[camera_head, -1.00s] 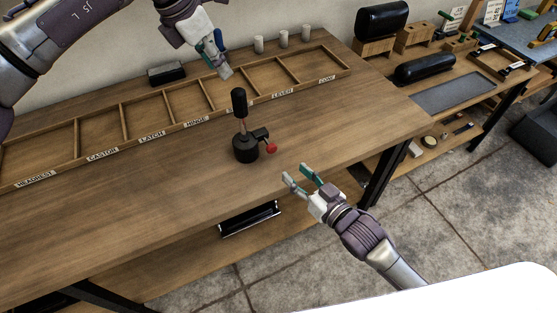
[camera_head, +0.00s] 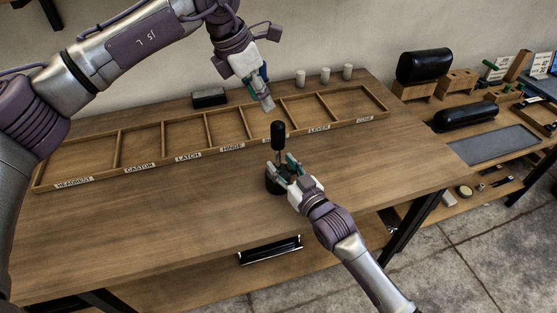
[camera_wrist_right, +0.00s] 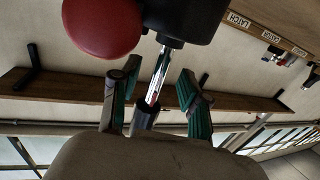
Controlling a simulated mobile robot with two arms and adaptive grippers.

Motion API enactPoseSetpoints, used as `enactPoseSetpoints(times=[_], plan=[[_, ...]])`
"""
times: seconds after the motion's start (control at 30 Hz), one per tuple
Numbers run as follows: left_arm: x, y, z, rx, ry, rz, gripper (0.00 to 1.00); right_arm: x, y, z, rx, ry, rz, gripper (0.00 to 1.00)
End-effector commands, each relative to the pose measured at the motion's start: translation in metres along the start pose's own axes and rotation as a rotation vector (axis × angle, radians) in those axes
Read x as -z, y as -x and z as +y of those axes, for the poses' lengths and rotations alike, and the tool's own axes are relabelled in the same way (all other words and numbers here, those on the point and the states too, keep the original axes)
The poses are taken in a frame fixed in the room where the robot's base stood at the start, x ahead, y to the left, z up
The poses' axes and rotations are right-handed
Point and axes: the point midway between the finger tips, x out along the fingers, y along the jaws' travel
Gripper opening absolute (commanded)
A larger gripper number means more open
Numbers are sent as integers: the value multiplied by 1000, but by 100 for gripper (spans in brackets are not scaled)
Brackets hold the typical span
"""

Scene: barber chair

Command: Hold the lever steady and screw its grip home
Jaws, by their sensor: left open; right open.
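The lever stands upright on the bench, with a black grip (camera_head: 278,135) on top of a bare metal rod (camera_wrist_right: 159,72). A black holder (camera_wrist_right: 190,18) with a red knob (camera_wrist_right: 100,25) carries the rod; in the head view my right gripper partly hides this holder. My right gripper (camera_head: 283,169) is open, its fingers on either side of the rod below the grip; they show in the right wrist view (camera_wrist_right: 157,80), apart from the rod. My left gripper (camera_head: 267,104) is open and empty, above and slightly left of the grip in the head view.
A divided wooden tray (camera_head: 133,151) with labelled compartments lies behind the lever. Several pale cylinders and a black box (camera_head: 209,97) stand behind it. A second bench with black cushions (camera_head: 465,117) is at the right. The bench top left of the lever is clear.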

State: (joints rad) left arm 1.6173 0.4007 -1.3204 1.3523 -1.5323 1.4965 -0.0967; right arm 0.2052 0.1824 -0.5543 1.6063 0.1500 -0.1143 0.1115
Motion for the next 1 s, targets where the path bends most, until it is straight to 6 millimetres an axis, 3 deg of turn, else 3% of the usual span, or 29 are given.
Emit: enactPoseSetpoints(times=[0.2,0.53,0.57,0.83,1.0], plan=[[0,0,0,0,0,0,42,0,-21,0,-1,0,0,45],[0,0,0,0,0,0,42,0,-25,0,-1,-1,-1,45],[0,0,0,0,0,0,42,0,-25,0,-1,-1,-1,44],[0,0,0,0,0,0,42,0,-24,0,-1,-1,-1,0],[0,0,0,0,0,0,42,-1,-24,0,-1,-1,-1,0]])
